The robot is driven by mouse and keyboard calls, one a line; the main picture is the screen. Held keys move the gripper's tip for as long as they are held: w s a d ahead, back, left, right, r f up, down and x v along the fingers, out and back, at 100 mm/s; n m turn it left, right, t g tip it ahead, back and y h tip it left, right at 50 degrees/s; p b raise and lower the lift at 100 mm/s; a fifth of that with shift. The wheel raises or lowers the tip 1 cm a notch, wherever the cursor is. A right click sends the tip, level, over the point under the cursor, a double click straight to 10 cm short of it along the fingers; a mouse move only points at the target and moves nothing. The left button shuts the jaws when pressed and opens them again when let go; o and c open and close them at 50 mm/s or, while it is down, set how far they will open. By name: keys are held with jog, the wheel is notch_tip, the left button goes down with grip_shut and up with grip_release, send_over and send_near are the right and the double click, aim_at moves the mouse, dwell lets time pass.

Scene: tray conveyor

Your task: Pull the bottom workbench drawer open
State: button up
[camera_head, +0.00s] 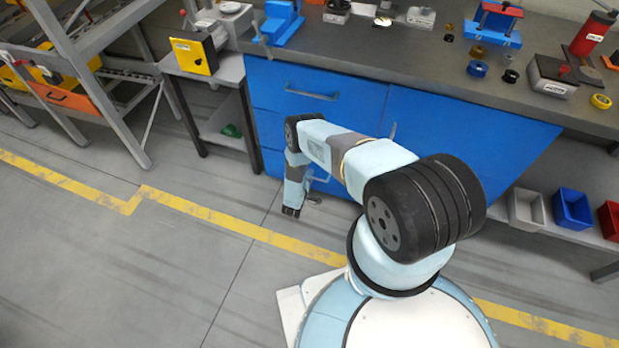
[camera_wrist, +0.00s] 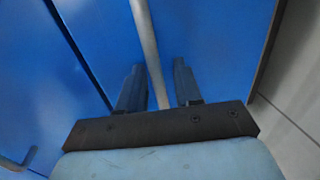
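The blue workbench drawers are stacked at the left end of the bench, and the fronts I can see look flush. The bottom drawer (camera_head: 272,163) is partly covered by my arm. A grey bar handle (camera_head: 320,179) shows low on the bench beside my wrist. My gripper (camera_head: 291,211) points down in front of the lower drawers. In the wrist view my gripper (camera_wrist: 159,64) has its two dark fingers apart, one on each side of a grey bar handle (camera_wrist: 146,35) on a blue front. I cannot tell whether either finger touches the bar.
The top drawer handle (camera_head: 312,95) is above my arm. A second handle (camera_wrist: 22,160) shows in the wrist view's lower left corner. A grey side table (camera_head: 228,75) stands left of the bench. Bins, including a blue bin (camera_head: 572,208), sit on the right shelf. The floor in front is clear.

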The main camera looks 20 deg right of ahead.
jog(key=shift+c, duration=0.4)
grip_shut()
